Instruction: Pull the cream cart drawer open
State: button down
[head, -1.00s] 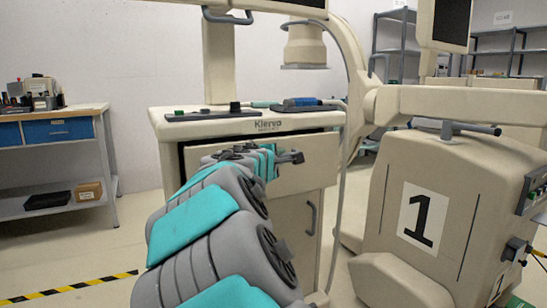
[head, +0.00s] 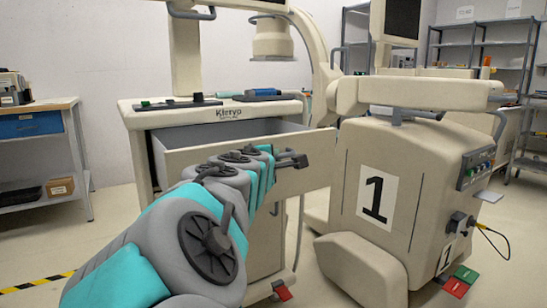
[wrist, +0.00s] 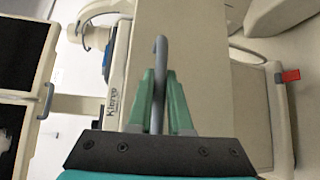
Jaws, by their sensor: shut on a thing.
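The cream cart (head: 222,111) stands in the middle of the head view, and its drawer (head: 325,165) is pulled well out, with the grey inside showing behind the front panel. In the wrist view the drawer front (wrist: 205,70) appears turned on its side. My gripper (head: 290,160) is at the drawer front in the head view, partly hidden by my arm. In the wrist view my gripper (wrist: 160,95) has its two green fingers shut on the grey drawer handle (wrist: 160,55), one finger on each side of the bar.
A cream machine marked 1 (head: 400,190) stands close to the right of the drawer. A workbench with a blue drawer (head: 30,124) is at the far left. Shelves (head: 485,70) stand at the back right. Open floor lies at left, with striped tape.

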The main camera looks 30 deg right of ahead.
jog(key=shift+f, duration=0.1)
jog(key=c, duration=0.8)
grip_release()
jog(key=shift+c, duration=0.2)
